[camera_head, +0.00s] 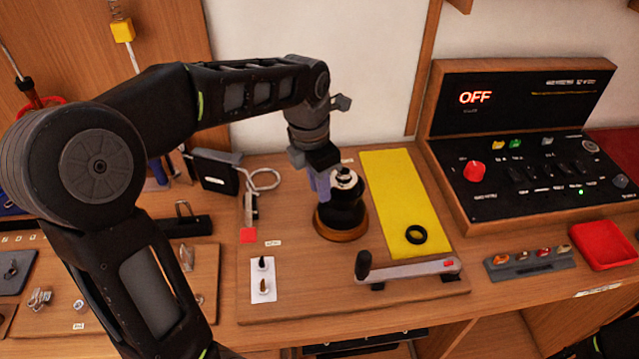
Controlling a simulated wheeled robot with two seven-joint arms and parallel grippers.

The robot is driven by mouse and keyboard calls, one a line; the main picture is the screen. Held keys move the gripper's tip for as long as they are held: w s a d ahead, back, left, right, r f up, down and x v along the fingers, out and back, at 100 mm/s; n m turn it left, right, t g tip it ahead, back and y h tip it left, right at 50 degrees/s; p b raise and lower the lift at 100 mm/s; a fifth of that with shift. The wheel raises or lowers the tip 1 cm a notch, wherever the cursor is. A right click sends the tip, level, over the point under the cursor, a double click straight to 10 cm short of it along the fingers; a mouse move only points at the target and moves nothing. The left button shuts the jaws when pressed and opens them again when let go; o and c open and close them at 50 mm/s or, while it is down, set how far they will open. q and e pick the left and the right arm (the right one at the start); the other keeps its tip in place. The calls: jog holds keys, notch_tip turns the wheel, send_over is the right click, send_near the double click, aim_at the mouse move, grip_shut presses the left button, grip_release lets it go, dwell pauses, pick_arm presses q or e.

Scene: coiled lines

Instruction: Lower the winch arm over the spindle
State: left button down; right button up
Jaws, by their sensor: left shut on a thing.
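A grey winch arm (415,270) with an upright black handle and a red mark near its right end lies across low black supports at the board's front. A black winch drum (343,214) with a silver spindle top (346,178) stands upright on a round wooden base, behind and left of the winch arm. My left gripper (322,184) reaches down at the drum's upper left side, apart from the winch arm. It is shut, seemingly on the drum's upper part; its far finger and the exact contact are hidden. My right gripper is not in view.
A yellow mat (400,200) with a black ring (416,234) lies right of the drum. A white card (263,280) with small parts is at front left. A control console (530,160) reading OFF and a red tray (603,245) stand at right.

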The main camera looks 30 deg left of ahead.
pick_arm(q)
jog(key=shift+f, duration=0.1)
jog(key=shift+f+b, duration=0.65)
jog(key=shift+f, duration=0.1)
jog(key=c, duration=1.5)
grip_release()
jog(key=shift+o, duration=0.6)
jog(key=o, duration=0.5)
